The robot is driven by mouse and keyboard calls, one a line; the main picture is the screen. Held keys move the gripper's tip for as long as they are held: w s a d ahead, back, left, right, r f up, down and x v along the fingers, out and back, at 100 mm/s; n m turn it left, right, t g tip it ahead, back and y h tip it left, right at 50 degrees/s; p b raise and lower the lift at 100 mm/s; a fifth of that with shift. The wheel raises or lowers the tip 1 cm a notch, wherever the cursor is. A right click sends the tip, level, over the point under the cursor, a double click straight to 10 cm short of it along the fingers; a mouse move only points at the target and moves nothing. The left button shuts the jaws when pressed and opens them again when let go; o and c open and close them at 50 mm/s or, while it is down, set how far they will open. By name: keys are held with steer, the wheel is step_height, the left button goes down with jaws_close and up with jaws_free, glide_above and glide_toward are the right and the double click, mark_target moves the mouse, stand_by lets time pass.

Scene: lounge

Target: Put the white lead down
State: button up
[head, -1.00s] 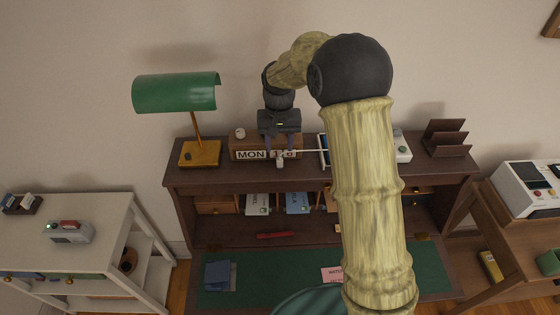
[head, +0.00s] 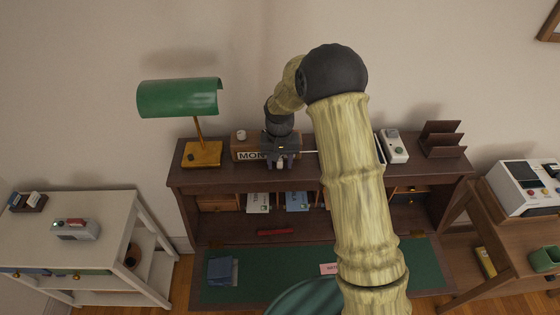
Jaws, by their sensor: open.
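The white lead (head: 309,151) shows as a thin pale line along the top of the dark wooden desk, running right from my gripper until my arm hides it. Its small white end (head: 280,165) shows at the desk top's front edge, between my gripper's fingers. My gripper (head: 280,162) points down in front of the calendar block (head: 249,156), with its fingers apart on either side of that end. I cannot tell whether they touch it.
A green lamp (head: 179,98) stands left on the desk top (head: 228,174). A white device (head: 393,147) and a dark letter rack (head: 442,139) stand to the right. Cubbyholes with papers lie below. My forearm hides part of the desk's middle right.

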mark_target(280, 158)
steer(key=shift+f, duration=0.15)
stand_by(0.3)
jaws_close()
step_height(280, 158, up, 10)
steer(key=b, duration=0.3)
steer(key=shift+b, duration=0.4)
stand_by(0.6)
